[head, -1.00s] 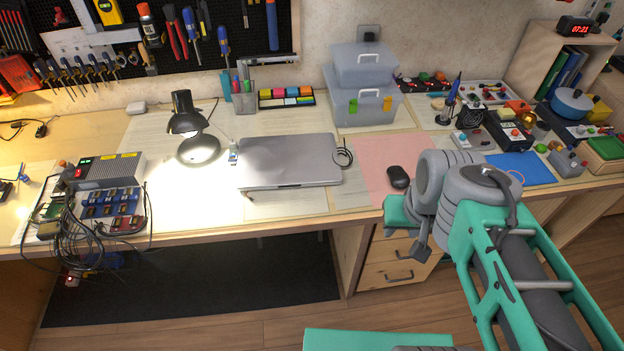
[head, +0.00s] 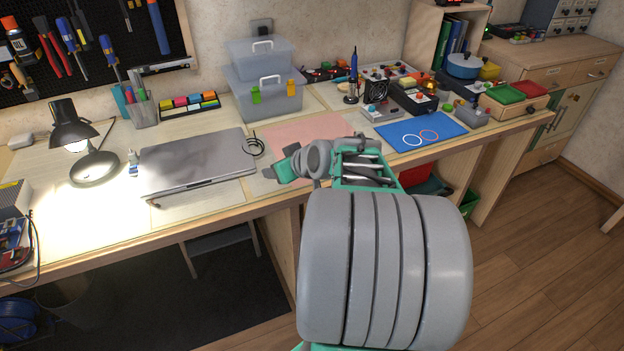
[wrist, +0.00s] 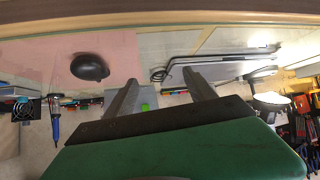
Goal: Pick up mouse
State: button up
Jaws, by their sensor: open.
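The black mouse (wrist: 90,67) lies on the pink mat (wrist: 60,50) in the wrist view, left of my fingers and not between them. In the head view the mouse is hidden behind my arm; the same pink mat (head: 305,130) shows there. My gripper (wrist: 162,77) is open, with two grey fingers apart and nothing between them.
A closed laptop (head: 195,163) with a coiled black cable (head: 253,147) lies left of the mat. Clear storage boxes (head: 265,90) stand behind it. A blue mat (head: 420,131) and small devices lie to the right. The desk's front edge runs below my gripper.

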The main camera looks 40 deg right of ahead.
jog(key=d+f+t+b, duration=0.1)
jog(key=d, duration=0.3)
jog(key=s+d+f+m+h+b, duration=0.1)
jog(key=d, duration=0.3)
jog(key=s+d+f+t+h, duration=0.1)
jog(key=d, duration=0.3)
jog(key=shift+d+t+b, duration=0.1)
jog(key=shift+t+b, duration=0.2)
jog(key=shift+b, duration=0.1)
jog(key=shift+h, duration=0.4)
jog(key=x, duration=0.7)
jog(key=shift+w+d+r+b, duration=0.15)
jog(key=shift+w+b, duration=0.05)
jog(key=shift+b, duration=0.1)
jog(key=shift+c, duration=0.2)
jog(key=c, duration=1.1)
